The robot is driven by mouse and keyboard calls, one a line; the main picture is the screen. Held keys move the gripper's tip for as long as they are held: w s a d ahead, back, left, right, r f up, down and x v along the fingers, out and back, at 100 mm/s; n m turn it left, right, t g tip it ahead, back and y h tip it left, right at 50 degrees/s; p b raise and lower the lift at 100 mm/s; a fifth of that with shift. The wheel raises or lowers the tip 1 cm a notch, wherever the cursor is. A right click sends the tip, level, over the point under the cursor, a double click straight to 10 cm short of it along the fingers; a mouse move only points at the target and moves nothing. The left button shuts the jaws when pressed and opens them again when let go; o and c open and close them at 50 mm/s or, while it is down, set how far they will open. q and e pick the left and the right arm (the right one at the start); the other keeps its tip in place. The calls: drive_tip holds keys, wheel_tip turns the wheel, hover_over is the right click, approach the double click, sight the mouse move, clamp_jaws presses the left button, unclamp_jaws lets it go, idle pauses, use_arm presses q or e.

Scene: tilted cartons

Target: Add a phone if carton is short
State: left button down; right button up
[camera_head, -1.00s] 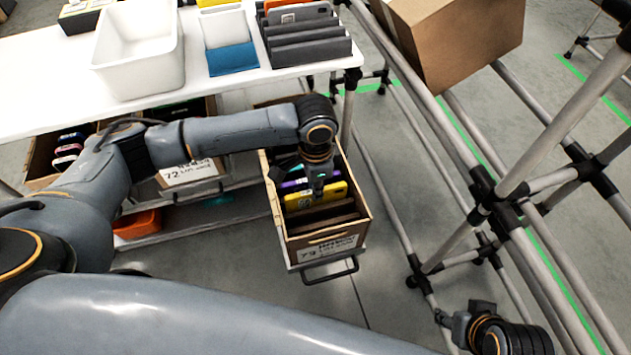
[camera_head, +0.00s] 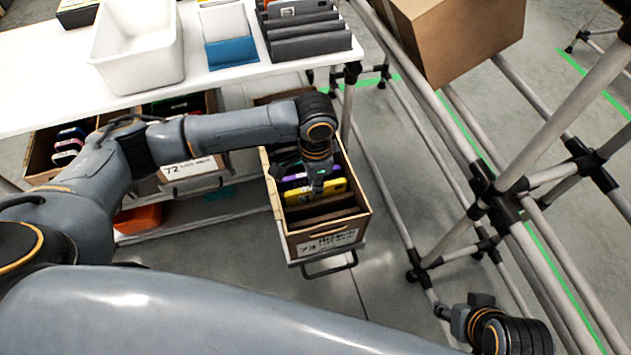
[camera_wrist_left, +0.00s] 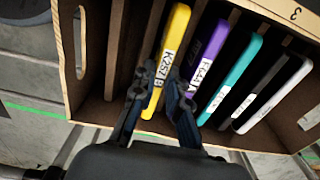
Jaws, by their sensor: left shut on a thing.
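The open wooden carton (camera_head: 359,213) juts out below the table edge, with a printed label on its front. In the left wrist view the carton (camera_wrist_left: 72,88) holds a yellow phone (camera_wrist_left: 174,40), a purple phone (camera_wrist_left: 212,52), a teal phone (camera_wrist_left: 240,70) and a white phone (camera_wrist_left: 285,88), upright between brown dividers. The slots beside the yellow phone, toward the handle-hole end, look empty. My left gripper (camera_head: 318,188) reaches down into the carton. In the wrist view it (camera_wrist_left: 163,98) is shut on the yellow phone. My right gripper (camera_head: 480,302) is at the bottom right; its fingers are unclear.
The white table (camera_head: 40,75) carries a white bin (camera_head: 140,70), a tray with a blue front (camera_head: 230,54) and a grey rack (camera_head: 312,45) with phones. More cartons (camera_head: 40,160) stand below. A pipe rack (camera_head: 480,150) with a cardboard box (camera_head: 455,40) stands close at right.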

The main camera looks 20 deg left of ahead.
use_arm(q)
drive_tip(key=shift+f, duration=0.25)
use_arm(e)
drive_tip(key=shift+s+d+r, duration=0.1)
drive_tip(key=shift+s, duration=0.25)
idle(0.3)
use_arm(q)
drive_tip(key=c, duration=1.3)
unclamp_jaws()
drive_tip(key=shift+r, duration=0.1)
wheel_tip(320, 180, up, 12)
drive_tip(key=shift+f, duration=0.1)
use_arm(e)
drive_tip(key=shift+s+g, duration=0.1)
drive_tip(key=shift+g, duration=0.2)
